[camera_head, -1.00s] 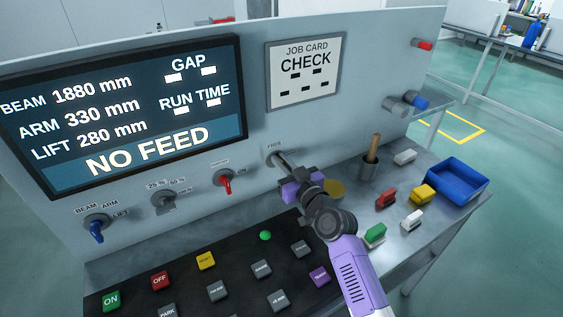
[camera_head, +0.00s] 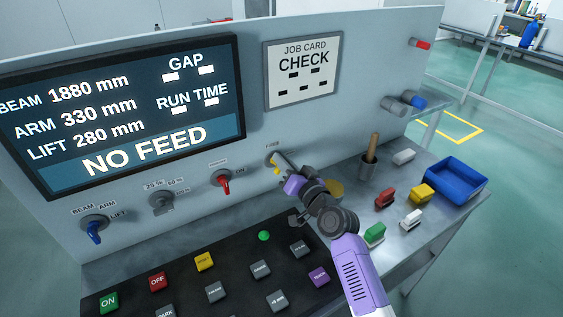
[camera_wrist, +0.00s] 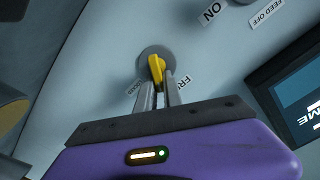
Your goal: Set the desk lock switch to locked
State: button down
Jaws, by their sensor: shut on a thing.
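The lock switch is a yellow lever (camera_wrist: 156,66) on a round grey base (camera_wrist: 152,56) fixed to the upright panel. In the head view a bit of the yellow lever (camera_head: 276,170) shows beside my fingers, under a label (camera_head: 272,146) that reads FREE. My gripper (camera_wrist: 158,79) is shut on the yellow lever, with one finger on each side of it. In the wrist view the FREE label (camera_wrist: 184,84) is partly covered by a finger. Another label (camera_wrist: 138,88) is mostly hidden. My gripper (camera_head: 281,163) reaches the switch from the lower right in the head view.
A red switch (camera_head: 224,183) sits left of the lock switch. A black button board (camera_head: 210,280) lies below. A cup with a wooden handle (camera_head: 367,170), several coloured blocks and a blue tray (camera_head: 455,180) stand on the desk to the right.

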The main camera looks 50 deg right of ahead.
jog(key=m, duration=0.6)
jog(key=shift+s+d+f+m+p, duration=0.15)
jog(key=shift+d+f+m+p, duration=0.15)
jog(key=shift+d+f, duration=0.05)
jog(key=m, duration=0.4)
jog(key=shift+d+f+m+p, duration=0.1)
jog(key=shift+f+m+p, duration=0.3)
jog(key=shift+f, duration=0.1)
jog(key=c, duration=1.5)
grip_release()
jog(key=shift+s, duration=0.1)
jog(key=v, duration=0.7)
jog(key=shift+s+b, duration=0.3)
